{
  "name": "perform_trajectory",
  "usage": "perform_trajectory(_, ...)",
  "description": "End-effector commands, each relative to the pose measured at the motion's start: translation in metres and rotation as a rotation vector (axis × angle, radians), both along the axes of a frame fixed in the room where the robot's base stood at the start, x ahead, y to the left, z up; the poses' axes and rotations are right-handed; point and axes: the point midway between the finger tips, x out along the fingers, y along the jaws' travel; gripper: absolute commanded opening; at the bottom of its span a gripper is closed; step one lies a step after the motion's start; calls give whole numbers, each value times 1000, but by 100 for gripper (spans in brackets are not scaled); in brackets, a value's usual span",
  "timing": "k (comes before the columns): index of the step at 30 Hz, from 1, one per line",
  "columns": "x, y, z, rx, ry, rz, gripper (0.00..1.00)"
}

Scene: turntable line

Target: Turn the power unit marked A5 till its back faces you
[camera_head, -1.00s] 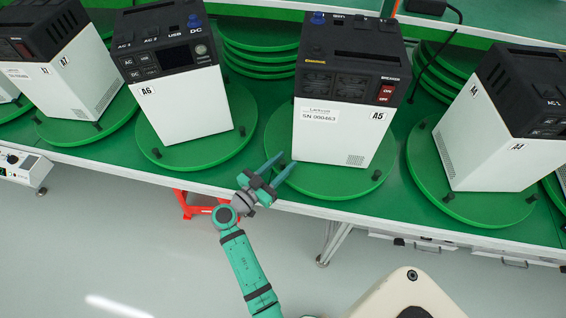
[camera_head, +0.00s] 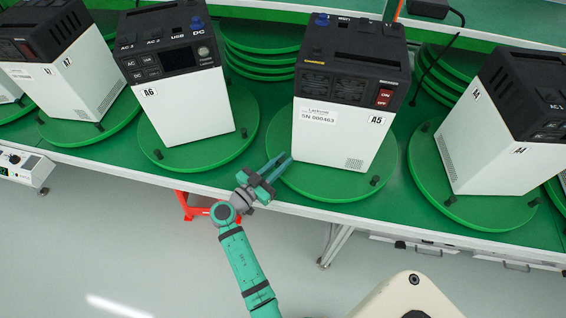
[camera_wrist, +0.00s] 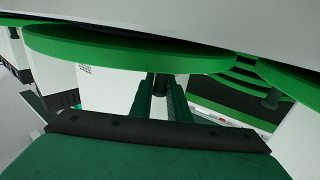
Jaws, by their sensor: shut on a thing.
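The power unit A5 (camera_head: 338,135) stands upright on its green turntable (camera_head: 335,192). Its visible face has two dark sockets, a red ON/OFF switch, a serial label, the A5 tag and a vent at lower right. My gripper (camera_head: 282,163) is at the turntable's front left rim. Its fingers are shut on a dark peg that sticks up from the disc, seen in the wrist view between the fingers (camera_wrist: 161,85). A second peg (camera_head: 375,180) stands free at the disc's right. The wrist view looks upside down, with the disc (camera_wrist: 120,52) above and part of A5's white body (camera_wrist: 108,92).
Unit A6 (camera_head: 190,110) stands on its turntable to the left, with A7 (camera_head: 70,75) beyond it. Unit A4 (camera_head: 490,150) stands to the right. Stacked green discs (camera_head: 262,55) lie behind. The floor in front of the table is mostly clear.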

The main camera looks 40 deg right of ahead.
Motion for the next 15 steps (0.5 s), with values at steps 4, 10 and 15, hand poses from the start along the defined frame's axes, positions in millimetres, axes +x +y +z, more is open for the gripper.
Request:
perform_trajectory(4, 0, 0, 0, 0, 0, 0, 34)
perform_trajectory(10, 0, 0, 0, 0, 0, 0, 34)
perform_trajectory(15, -1, 4, 0, 0, 1, 0, 34)
